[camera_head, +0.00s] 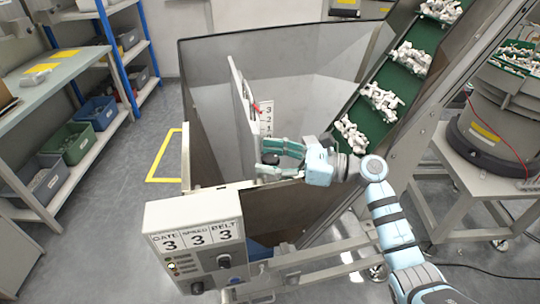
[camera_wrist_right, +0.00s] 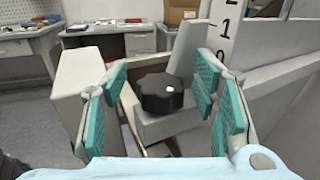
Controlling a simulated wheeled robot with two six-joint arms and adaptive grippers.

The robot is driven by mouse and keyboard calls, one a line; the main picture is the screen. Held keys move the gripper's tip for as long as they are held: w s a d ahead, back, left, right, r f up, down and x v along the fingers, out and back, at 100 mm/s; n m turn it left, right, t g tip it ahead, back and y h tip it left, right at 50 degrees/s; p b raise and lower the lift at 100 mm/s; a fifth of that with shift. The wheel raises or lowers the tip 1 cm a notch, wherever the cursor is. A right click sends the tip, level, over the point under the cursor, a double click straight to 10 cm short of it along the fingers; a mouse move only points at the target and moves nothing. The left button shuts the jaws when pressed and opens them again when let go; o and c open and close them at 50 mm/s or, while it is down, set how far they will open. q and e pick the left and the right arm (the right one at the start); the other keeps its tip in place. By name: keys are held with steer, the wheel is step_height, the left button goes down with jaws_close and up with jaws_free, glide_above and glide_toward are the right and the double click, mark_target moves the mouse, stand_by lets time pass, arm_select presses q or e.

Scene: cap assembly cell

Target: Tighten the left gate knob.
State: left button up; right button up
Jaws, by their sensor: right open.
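The gate knob, black and lobed (camera_wrist_right: 161,93), sits on a grey bracket in the right wrist view. In the head view a dark knob shows between my right fingers (camera_head: 270,159). My right gripper (camera_head: 261,157) is open, with teal pads on either side of the knob; in the wrist view (camera_wrist_right: 160,82) gaps show between pads and knob. The grey gate plate (camera_head: 239,100) stands upright in the hopper, with a red pointer (camera_head: 255,107) beside a number scale (camera_head: 266,120). My left gripper is out of view.
A control box (camera_head: 195,240) below the hopper reads gate 3, speed 3, belt 3. The hopper wall (camera_head: 205,150) is close to my right gripper. A green cleated conveyor (camera_head: 389,75) carrying white parts rises at the right. A shelf with bins (camera_head: 98,112) stands left.

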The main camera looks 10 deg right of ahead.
steer(key=c, duration=1.2)
steer(key=shift+r+m+t+h+p, duration=0.15)
steer(key=shift+m+t+h+p, duration=0.45)
steer(key=shift+m+t+p, duration=0.4)
steer(key=shift+b, duration=0.4)
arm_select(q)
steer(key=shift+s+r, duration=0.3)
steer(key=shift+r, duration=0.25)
arm_select(e)
steer(key=o, duration=1.2)
steer(key=shift+s+d+f, duration=0.15)
steer(key=shift+d+f, duration=0.05)
steer(key=shift+d, duration=0.15)
steer(key=v, duration=1.1)
